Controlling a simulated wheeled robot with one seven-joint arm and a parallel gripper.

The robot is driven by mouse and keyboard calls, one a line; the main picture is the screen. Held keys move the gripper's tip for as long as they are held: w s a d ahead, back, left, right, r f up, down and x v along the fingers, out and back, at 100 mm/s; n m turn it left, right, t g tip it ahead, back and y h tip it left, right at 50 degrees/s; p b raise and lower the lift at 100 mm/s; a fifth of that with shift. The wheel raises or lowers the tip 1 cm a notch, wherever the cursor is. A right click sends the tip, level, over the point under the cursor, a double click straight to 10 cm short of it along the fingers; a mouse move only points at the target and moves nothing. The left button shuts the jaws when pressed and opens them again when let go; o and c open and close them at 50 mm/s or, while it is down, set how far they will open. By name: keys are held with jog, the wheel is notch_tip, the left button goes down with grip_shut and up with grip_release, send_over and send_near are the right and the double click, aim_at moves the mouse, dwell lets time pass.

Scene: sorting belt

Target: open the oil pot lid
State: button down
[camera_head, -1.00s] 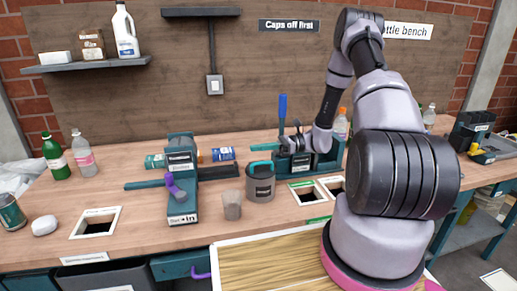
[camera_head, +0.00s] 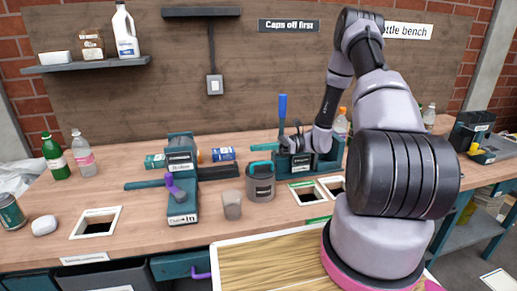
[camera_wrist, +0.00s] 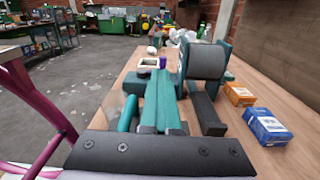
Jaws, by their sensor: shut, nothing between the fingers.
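The oil pot (camera_head: 260,187) is a dark grey cylinder with a label, standing on the bench left of my gripper in the head view. Its lid (camera_head: 261,166) has a teal handle and appears seated on top. In the wrist view a teal bar (camera_wrist: 128,113) at lower left looks like that handle; the pot body is hidden there. My gripper (camera_head: 284,147) is shut and empty, behind and to the right of the pot, apart from it. Its fingertips are small and dark against the press in the head view.
A teal press (camera_head: 318,160) with a blue lever stands close to my gripper. A grey cup (camera_head: 232,205) is left of the pot. Further left is a teal roller machine (camera_head: 181,205) with a purple handle. Framed openings (camera_head: 307,194) lie right of the pot. Blue box (camera_head: 223,154) behind.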

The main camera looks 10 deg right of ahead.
jog(key=c, duration=0.8)
grip_release()
jog(key=shift+c, duration=0.2)
jog(key=d, duration=1)
jog(key=shift+d, duration=0.4)
jog(key=shift+c, duration=0.4)
